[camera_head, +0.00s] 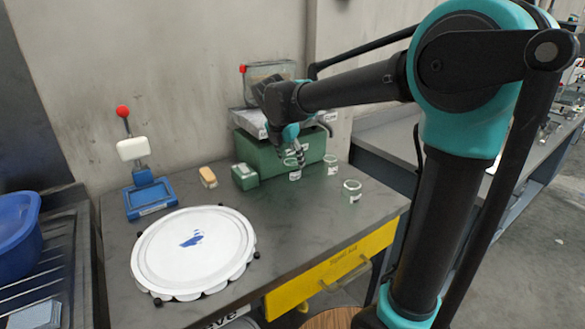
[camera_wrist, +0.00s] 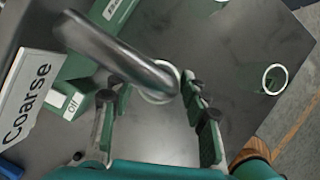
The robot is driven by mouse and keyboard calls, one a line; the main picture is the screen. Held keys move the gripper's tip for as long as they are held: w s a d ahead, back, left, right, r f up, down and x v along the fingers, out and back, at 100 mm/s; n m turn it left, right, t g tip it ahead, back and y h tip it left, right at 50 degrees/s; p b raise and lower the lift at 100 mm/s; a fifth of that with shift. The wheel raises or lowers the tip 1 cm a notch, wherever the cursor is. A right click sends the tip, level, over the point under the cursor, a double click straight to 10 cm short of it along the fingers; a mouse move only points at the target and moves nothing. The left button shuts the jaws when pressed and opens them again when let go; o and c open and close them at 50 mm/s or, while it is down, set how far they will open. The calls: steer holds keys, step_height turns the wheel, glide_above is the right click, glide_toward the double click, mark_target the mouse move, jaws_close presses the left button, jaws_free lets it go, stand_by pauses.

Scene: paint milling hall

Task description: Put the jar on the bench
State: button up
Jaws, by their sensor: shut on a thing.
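A small clear glass jar with a white label (camera_head: 295,176) is at the tip of my gripper (camera_head: 292,158), in front of the green machine. In the wrist view the fingers of my gripper (camera_wrist: 150,92) stand on either side of the jar's round rim (camera_wrist: 157,97), shut on it. A grey metal tube partly covers the jar there. I cannot tell whether the jar's base touches the bench. The grey bench top (camera_head: 275,225) lies below it and also shows in the wrist view (camera_wrist: 235,60).
Two more jars stand on the bench, one behind (camera_head: 331,165) and one at the right (camera_head: 352,191). The green machine (camera_head: 262,148) is close behind my gripper. A white round lid (camera_head: 195,262), a blue-based tool (camera_head: 150,197) and a brush (camera_head: 208,177) are left. The bench's front middle is clear.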

mark_target(293, 168)
steer(key=shift+w+d+f, duration=0.15)
steer(key=shift+f, duration=1.6)
steer(key=o, duration=1.1)
steer(key=shift+f, duration=0.1)
steer(key=shift+c, duration=0.2)
steer(key=v, duration=1.2)
